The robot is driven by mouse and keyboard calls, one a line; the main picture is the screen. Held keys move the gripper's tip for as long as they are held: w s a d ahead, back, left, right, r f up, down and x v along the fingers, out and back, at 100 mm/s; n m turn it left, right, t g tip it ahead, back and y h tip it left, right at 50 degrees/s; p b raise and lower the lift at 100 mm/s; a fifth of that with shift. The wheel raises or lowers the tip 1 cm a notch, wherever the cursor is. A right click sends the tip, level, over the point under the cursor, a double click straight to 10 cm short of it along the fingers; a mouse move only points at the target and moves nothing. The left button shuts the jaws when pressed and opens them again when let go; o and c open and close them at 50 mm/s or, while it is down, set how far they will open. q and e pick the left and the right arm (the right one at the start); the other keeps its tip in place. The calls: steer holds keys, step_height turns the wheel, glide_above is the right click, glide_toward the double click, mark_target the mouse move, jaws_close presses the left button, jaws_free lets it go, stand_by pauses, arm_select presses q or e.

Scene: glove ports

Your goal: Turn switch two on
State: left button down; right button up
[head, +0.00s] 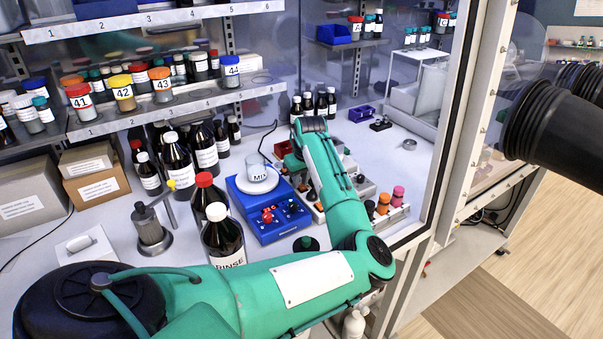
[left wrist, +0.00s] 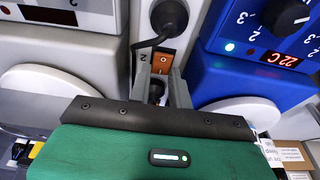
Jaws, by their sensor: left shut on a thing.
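In the left wrist view, an orange switch plate (left wrist: 162,62) with white marks sits on a grey panel, with a "2" printed beside it. My left gripper (left wrist: 160,90) is at this switch, its two grey fingers on either side of a small dark lever (left wrist: 157,89) at the plate's near edge. The fingers are shut on the lever; its exact tilt is hard to tell. In the head view my left arm reaches over the bench and its wrist hides the fingertips and the switch. My right gripper is not in view.
A black cable plug (left wrist: 170,14) stands just above the switch. A blue unit reading 22 C (left wrist: 282,60) is close on the right. A blue MIX plate (head: 262,225), a RINSE bottle (head: 222,240) and coloured vials (head: 384,203) surround my arm; shelves stand at the left.

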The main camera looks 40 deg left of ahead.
mark_target(304, 188)
arm_select(q)
steer(key=shift+a+h+p, duration=0.2)
steer(key=shift+h+p, duration=0.2)
steer(key=shift+p, duration=0.15)
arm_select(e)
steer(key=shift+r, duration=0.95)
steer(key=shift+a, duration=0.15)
arm_select(q)
steer(key=c, duration=1.6)
jaws_free()
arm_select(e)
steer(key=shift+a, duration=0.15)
arm_select(q)
steer(key=shift+o, duration=0.2)
